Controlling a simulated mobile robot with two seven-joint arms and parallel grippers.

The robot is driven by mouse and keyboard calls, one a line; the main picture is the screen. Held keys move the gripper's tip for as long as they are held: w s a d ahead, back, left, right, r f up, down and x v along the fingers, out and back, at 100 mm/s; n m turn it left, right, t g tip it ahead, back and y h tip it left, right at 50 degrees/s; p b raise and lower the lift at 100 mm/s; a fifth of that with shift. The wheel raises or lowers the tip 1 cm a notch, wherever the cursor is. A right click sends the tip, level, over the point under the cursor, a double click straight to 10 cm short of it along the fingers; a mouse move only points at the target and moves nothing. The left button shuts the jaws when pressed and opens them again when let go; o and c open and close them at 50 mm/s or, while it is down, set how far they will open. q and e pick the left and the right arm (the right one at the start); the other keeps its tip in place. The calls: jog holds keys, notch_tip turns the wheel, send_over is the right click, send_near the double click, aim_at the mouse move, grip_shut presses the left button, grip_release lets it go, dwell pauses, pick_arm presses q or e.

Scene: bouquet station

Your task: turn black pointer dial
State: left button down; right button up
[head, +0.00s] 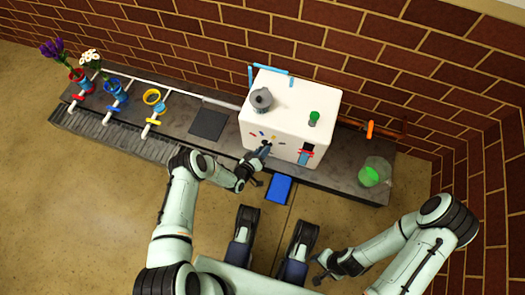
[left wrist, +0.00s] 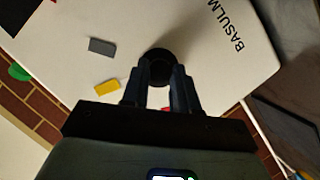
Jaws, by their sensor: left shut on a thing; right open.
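The white box (head: 275,117) stands on the dark counter. The black dial (left wrist: 158,66) is on its front face, seen in the left wrist view between my left gripper's fingertips. My left gripper (left wrist: 160,80) is shut on the dial; in the head view the gripper (head: 262,153) is at the box's front and mostly covers the dial. The dial's pointer is hidden, so its direction cannot be told. Grey (left wrist: 102,46) and yellow (left wrist: 107,87) marks lie on the face around the dial. My right gripper (head: 322,272) is open and empty, low and away from the box.
A grey pot-like thing (head: 262,98) and a green knob (head: 314,117) are on the box top. A blue pad (head: 278,188) lies at the counter's front. A clear container with green inside (head: 370,174) stands right. Flowers (head: 90,58) and coloured rings (head: 152,97) are at left.

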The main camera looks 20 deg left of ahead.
pick_arm(q)
jog(key=shift+w, duration=0.1)
jog(key=c, duration=0.9)
grip_release()
jog(key=shift+o, duration=0.2)
pick_arm(e)
jog(key=shift+s, duration=0.15)
